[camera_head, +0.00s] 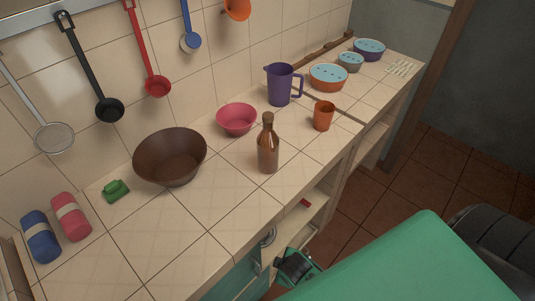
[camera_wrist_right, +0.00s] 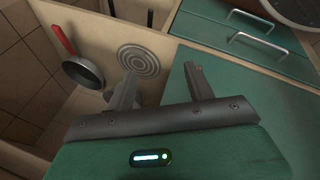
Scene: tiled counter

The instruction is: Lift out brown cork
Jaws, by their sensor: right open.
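A brown bottle (camera_head: 268,153) stands upright on the tiled counter. A brown cork (camera_head: 267,117) appears to sit in its mouth; its edge against the neck is hard to tell. My right gripper (camera_head: 283,265) is low beside the counter front, below and well away from the bottle. In the right wrist view my right gripper (camera_wrist_right: 162,78) has its two fingers apart with nothing between them. The bottle and cork are not in that view. My left gripper is not in view.
A purple jug (camera_head: 280,86), an orange cup (camera_head: 323,116), a pink bowl (camera_head: 236,119) and a brown bowl (camera_head: 170,160) stand around the bottle. The counter in front of the bottle is clear. A red-handled pan (camera_wrist_right: 84,73) and green drawers (camera_wrist_right: 236,42) show in the wrist view.

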